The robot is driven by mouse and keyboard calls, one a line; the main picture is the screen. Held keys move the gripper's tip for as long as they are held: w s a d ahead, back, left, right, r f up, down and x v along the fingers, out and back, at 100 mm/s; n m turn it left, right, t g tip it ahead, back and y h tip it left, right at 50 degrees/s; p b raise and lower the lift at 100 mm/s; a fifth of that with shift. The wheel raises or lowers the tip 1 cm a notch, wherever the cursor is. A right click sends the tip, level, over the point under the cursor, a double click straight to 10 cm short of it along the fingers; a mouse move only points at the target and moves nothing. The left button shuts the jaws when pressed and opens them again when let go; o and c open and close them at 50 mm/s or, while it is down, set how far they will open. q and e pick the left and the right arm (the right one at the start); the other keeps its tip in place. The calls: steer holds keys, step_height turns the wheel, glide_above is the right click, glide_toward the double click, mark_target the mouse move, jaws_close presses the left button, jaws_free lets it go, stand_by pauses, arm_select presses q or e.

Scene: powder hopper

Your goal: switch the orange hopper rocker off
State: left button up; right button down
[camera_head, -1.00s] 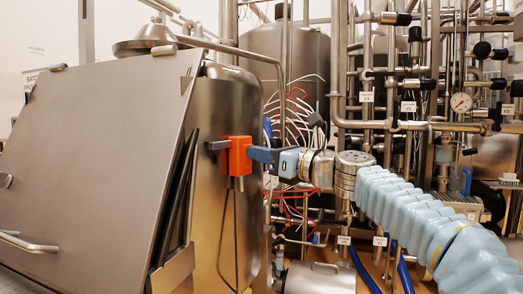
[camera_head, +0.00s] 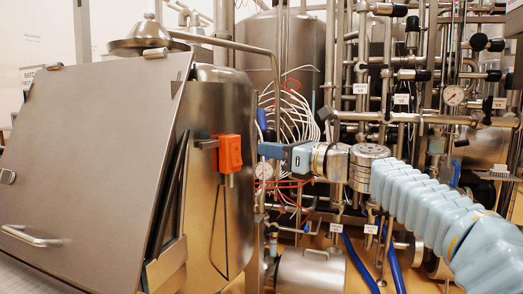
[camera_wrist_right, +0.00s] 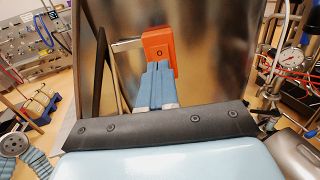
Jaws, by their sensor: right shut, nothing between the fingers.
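The orange hopper rocker (camera_head: 228,152) sits on the side of the steel hopper (camera_head: 216,95). In the right wrist view the orange face (camera_wrist_right: 158,46) shows a small dark round mark; I cannot tell whether the rocker is on or off. My right gripper (camera_head: 262,150) has its blue fingers shut and empty. It points at the orange part from the right, with a small gap between in the head view. In the wrist view the fingertips (camera_wrist_right: 158,66) overlap the lower edge of the orange face.
A large sloping steel panel (camera_head: 85,165) with a handle fills the left. Behind my right arm are many pipes and valves, a gauge (camera_head: 453,96) and loose white and red cables (camera_head: 290,105). A steel cylinder (camera_head: 311,272) lies low in front.

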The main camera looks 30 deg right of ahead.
steer(key=r+v, duration=0.1)
steer(key=v, duration=0.6)
steer(key=shift+s+d+r, duration=0.15)
steer(key=shift+s+d, duration=0.05)
